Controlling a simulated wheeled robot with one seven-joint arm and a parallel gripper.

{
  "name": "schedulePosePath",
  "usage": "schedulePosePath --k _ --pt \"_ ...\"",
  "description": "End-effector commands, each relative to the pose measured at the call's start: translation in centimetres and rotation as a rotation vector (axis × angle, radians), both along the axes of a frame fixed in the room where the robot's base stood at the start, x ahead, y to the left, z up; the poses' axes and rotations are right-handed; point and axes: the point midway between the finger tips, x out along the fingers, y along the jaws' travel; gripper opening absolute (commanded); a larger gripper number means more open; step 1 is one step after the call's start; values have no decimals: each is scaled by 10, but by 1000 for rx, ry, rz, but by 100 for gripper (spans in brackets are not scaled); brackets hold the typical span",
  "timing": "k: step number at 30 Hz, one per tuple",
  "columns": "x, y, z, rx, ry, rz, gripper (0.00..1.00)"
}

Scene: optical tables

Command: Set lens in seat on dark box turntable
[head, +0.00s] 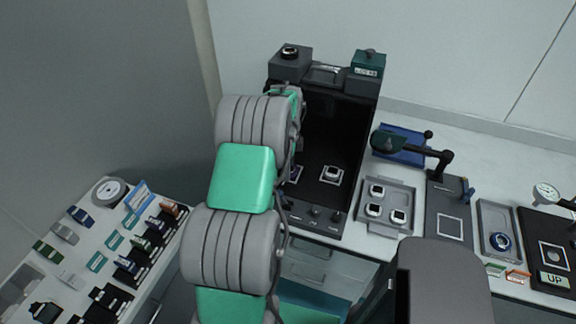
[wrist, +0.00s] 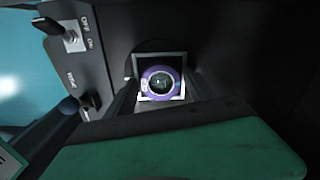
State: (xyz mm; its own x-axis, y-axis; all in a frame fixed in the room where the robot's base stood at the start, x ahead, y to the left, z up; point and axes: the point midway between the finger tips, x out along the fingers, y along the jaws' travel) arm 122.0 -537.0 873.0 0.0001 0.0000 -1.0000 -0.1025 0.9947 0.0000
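The dark box (head: 335,125) stands open at the middle of the head view. Inside it, a square seat (head: 332,175) holds a white, dark-centred piece. A second square piece (head: 297,173) is partly hidden behind my arm. In the wrist view, a lens with a purple ring (wrist: 161,83) lies within a white-edged square seat (wrist: 182,58). My gripper (wrist: 162,88) has one dark finger on each side of the lens, with small gaps visible between ring and fingers. In the head view my arm hides the gripper. I cannot make out the turntable itself.
A switch panel (wrist: 78,50) with toggles is close at the left in the wrist view. A grey tray (head: 386,183) with several white pieces stands right of the box. A narrow tray holds a blue ring (head: 501,241). A cluttered table (head: 75,262) is at left.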

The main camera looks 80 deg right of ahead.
Motion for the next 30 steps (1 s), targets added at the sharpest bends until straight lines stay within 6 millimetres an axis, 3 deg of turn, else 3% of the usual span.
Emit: schedulePosePath --k 4,14,24,30 --pt "0 0 0 1 0 0 75" --pt "0 -1 10 -2 0 0 75" --pt "0 -1 90 -4 0 0 75" --pt "0 0 120 -1 0 0 75"
